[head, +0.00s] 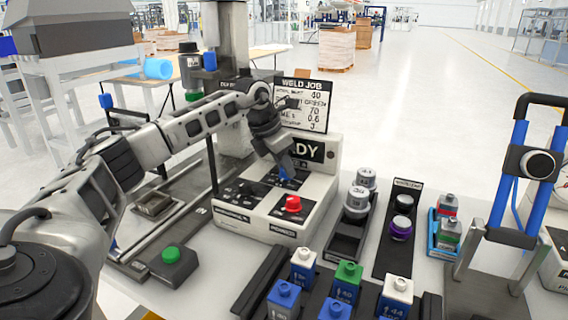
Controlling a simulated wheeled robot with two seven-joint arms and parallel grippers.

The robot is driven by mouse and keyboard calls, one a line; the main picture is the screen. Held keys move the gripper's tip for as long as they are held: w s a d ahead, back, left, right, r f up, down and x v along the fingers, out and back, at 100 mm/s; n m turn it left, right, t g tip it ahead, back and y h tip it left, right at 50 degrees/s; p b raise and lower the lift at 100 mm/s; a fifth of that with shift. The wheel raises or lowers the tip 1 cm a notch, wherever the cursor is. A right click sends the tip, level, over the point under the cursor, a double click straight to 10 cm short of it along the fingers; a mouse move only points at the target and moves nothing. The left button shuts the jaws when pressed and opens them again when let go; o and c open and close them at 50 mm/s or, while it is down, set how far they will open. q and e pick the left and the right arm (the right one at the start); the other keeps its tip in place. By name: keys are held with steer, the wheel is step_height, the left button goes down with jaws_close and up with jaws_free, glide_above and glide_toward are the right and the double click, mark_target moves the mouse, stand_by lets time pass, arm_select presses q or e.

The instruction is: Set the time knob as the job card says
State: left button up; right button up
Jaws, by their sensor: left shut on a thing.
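The weld job card (304,101) stands behind the control box. My arm covers part of its left side; 40, 70, 0.6 and 3 can be read in its right column. The pale control box (257,228) has dark panels on top, a red button (293,204) and a black display (316,150) with the letters "DY" showing. My left gripper (286,176) points down onto the top panel, behind the red button. It is shut on a small knob there, mostly hidden by the fingers; a bit of blue shows at the tips. Its setting cannot be read. My right gripper is out of view.
A green button box (173,266) stands front left. A blue-framed fixture (508,180) stands right.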

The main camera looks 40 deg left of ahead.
arm_select(q)
steer(key=shift+r, duration=0.1)
steer(key=o, duration=1)
steer(key=shift+c, duration=0.2)
steer(key=v, duration=1.6)
steer(key=shift+s, duration=0.15)
